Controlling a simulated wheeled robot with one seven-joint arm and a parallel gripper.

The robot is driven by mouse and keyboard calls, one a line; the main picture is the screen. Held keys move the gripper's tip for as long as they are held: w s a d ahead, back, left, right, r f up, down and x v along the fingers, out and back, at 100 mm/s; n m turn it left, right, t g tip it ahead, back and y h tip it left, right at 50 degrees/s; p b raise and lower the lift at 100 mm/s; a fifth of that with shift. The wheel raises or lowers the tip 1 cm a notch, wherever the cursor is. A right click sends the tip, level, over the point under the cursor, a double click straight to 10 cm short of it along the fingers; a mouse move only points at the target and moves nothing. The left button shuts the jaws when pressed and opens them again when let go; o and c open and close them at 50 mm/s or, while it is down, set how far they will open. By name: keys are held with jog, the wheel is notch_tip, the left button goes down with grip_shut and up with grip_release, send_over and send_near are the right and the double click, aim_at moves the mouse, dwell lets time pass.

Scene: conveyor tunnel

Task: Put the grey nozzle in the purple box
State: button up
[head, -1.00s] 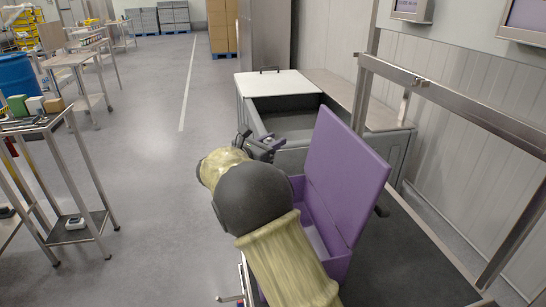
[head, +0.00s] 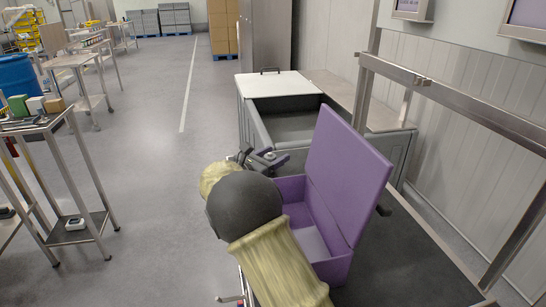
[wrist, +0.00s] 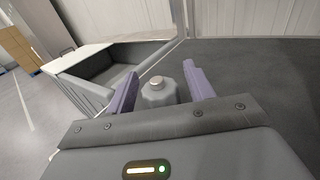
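The grey nozzle (wrist: 158,94), with a paler round top, stands between the two purple fingers of my gripper (wrist: 160,88) in the wrist view. The fingers are spread to either side of it, and I see no clear grip. In the head view my gripper (head: 262,159) is just behind and left of the purple box, partly hidden by my arm; the nozzle is too small to make out surely there. The purple box (head: 333,268) has its lid (head: 345,180) raised on the right side. The visible part of its inside looks empty; my arm covers its left part.
The box is on a dark conveyor surface (head: 390,265). A grey bin (head: 270,120) with a partly open white top stands behind it. A metal frame (head: 450,105) runs along the right. Side tables (head: 40,125) stand on the left, with open floor between.

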jog(key=shift+r, duration=0.15)
jog(key=v, duration=1.2)
dwell(0.3)
